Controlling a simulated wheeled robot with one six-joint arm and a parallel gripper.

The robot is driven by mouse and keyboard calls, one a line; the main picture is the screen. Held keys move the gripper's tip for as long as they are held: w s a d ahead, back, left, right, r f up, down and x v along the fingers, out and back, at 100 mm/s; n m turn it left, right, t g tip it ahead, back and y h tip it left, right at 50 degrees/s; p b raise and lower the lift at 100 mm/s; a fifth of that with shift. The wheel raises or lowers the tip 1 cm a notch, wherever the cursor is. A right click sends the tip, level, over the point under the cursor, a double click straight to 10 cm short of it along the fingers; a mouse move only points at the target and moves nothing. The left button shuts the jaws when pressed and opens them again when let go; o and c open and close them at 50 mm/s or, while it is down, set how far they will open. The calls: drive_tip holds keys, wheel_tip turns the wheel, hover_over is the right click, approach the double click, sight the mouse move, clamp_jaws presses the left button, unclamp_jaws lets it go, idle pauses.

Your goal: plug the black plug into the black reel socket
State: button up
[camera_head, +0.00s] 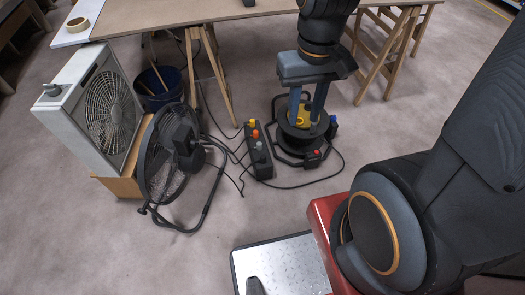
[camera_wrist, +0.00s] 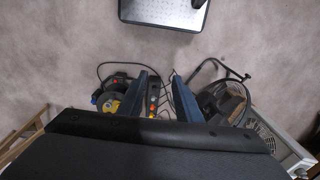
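My gripper (camera_head: 305,119) points down over the cable reel, its two blue-grey fingers apart with nothing seen between them. In the wrist view my gripper (camera_wrist: 158,74) is also open, the fingers framing bare floor and part of the power strip. The black reel (camera_head: 299,134) stands on the floor in a black tubular frame, with a yellow centre, a red piece at the front and a blue piece at the right. It also shows left of the fingers in the wrist view (camera_wrist: 117,84). I cannot make out the black plug or the black socket for certain.
A black power strip (camera_head: 260,163) with yellow, orange and grey plugs lies left of the reel, among loose black cables. A black floor fan (camera_head: 170,160), a white box fan (camera_head: 100,105) and a blue bucket (camera_head: 160,88) stand further left. A wooden table (camera_head: 185,14) is behind.

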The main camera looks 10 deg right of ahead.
drive_tip(key=shift+w+a, duration=0.3)
drive_tip(key=shift+a, duration=0.1)
drive_tip(key=o, duration=0.4)
drive_tip(key=shift+w+f, duration=0.1)
drive_tip(key=shift+o, duration=0.5)
drive_tip(key=w+a+f+m+y+b, duration=0.1)
drive_tip(key=w+f+m+b, duration=0.5)
drive_tip(key=w+f+b, duration=0.5)
wheel_tip(320, 180, down, 6)
drive_tip(key=shift+w+a+r+y, duration=0.15)
drive_tip(key=shift+w+y, duration=0.15)
drive_tip(key=shift+w, duration=0.55)
drive_tip(key=m+t+y+b, duration=0.1)
drive_tip(key=m+y+b, duration=0.1)
drive_tip(key=m+b, duration=1.75)
hover_over(263, 157)
drive_tip(key=d+b, duration=0.2)
drive_tip(key=b, duration=0.1)
wheel_tip(263, 157, down, 46)
drive_tip(key=n, duration=0.3)
drive_tip(key=shift+s+d, duration=0.15)
drive_tip(key=shift+s, duration=0.1)
drive_tip(key=shift+r, duration=0.1)
drive_tip(key=shift+b+x, duration=0.55)
drive_tip(key=shift+x, duration=0.7)
